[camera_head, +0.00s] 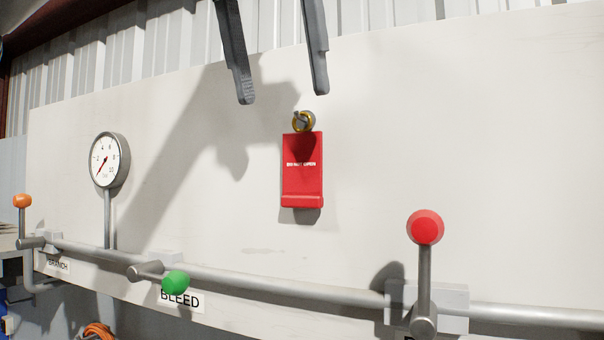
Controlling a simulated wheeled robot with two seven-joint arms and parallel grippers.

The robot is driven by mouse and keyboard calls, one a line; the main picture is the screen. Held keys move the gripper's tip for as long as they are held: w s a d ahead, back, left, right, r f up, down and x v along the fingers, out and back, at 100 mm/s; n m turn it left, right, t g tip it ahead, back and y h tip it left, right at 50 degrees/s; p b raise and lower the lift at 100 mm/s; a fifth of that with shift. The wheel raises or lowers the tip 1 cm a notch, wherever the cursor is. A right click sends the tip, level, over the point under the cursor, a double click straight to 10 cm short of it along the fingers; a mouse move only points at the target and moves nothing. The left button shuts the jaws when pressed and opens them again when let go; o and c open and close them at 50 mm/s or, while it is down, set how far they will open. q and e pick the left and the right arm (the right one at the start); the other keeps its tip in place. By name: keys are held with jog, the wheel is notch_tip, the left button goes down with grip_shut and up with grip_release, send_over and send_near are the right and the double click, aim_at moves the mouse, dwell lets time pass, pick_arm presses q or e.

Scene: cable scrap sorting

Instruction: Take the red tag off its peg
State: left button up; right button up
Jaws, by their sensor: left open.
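The red tag (302,184) hangs upright on the white panel, with a line of small white lettering across it. A brass-coloured ring at its top hangs on the peg (301,118), which sticks out of the panel. My left gripper (283,95) reaches in from the top edge. Its two dark fingers are spread apart and empty, a little above the ring in the picture. They do not touch the tag or the ring. A shadow falls on the tag's upper part. My right gripper is not in view.
A pipe (265,285) runs along the panel's lower part. It carries an orange-knobbed lever (22,202), a green-knobbed lever (174,283) and a red-knobbed lever (425,228). A gauge (107,160) stands at left. The panel (500,150) around the tag is clear.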

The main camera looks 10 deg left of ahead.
pick_arm(q)
jog(key=b, duration=0.1)
send_near(300, 199)
jog(key=shift+x, duration=1.1)
jog(key=shift+r, duration=0.1)
jog(key=shift+s, duration=0.1)
jog(key=shift+p+x, duration=0.55)
jog(key=shift+x, duration=2.1)
jog(key=c, duration=1.1)
